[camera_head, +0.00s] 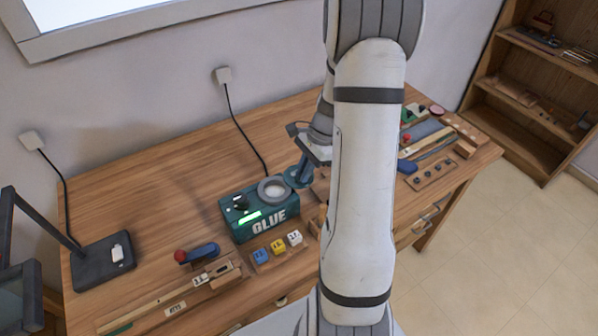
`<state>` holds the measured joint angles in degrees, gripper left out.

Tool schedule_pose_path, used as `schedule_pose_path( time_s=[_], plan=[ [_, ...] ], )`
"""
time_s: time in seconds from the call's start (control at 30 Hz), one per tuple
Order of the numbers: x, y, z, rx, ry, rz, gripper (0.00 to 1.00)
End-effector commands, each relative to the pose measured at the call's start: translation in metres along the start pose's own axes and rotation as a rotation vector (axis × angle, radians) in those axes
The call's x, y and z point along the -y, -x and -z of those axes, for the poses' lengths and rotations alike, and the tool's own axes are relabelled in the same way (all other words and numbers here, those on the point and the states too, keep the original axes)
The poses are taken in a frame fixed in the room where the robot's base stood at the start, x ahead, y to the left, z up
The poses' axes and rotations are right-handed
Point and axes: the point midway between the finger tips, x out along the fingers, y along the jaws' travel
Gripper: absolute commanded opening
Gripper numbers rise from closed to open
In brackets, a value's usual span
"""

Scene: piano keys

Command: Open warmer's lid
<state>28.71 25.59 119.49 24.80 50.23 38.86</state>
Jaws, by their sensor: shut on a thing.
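The glue warmer (258,216) is a teal box marked GLUE, standing on the workbench left of my arm. Its front has a lit green display, and a dark knob sits on its top. A round grey-rimmed opening (273,190) with a pale inside shows on top. A teal piece that looks like the lid (296,178) is at the right of the opening, clear of most of it. My gripper (303,168) is shut on this piece. The fingertips are small and partly hidden, so the exact grip is unclear.
Three small blocks, blue, yellow and white, sit in a wooden holder (277,255) before the warmer. A red-knobbed blue tool (198,254) lies to the left. A lamp base (102,262) stands far left. The bench (150,190) behind the warmer is mostly clear.

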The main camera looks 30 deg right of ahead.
Motion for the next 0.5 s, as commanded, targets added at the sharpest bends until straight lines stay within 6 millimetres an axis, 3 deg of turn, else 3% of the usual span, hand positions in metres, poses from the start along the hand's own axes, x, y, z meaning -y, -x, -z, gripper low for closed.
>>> schedule_pose_path(
  time_s=[0.07, 0.1, 0.33, 0.5],
  plan=[
    [0.0008, 0.0002, -0.001, -0.001, 0.003, 0.0, 0.0],
    [0.0009, 0.0001, -0.0012, -0.001, 0.004, 0.0, 0.14],
    [0.0008, -0.0005, -0.0019, 0.0, 0.005, -0.001, 0.33],
    [0.0008, -0.0008, -0.0021, 0.0, 0.005, -0.002, 0.34]
  ],
)
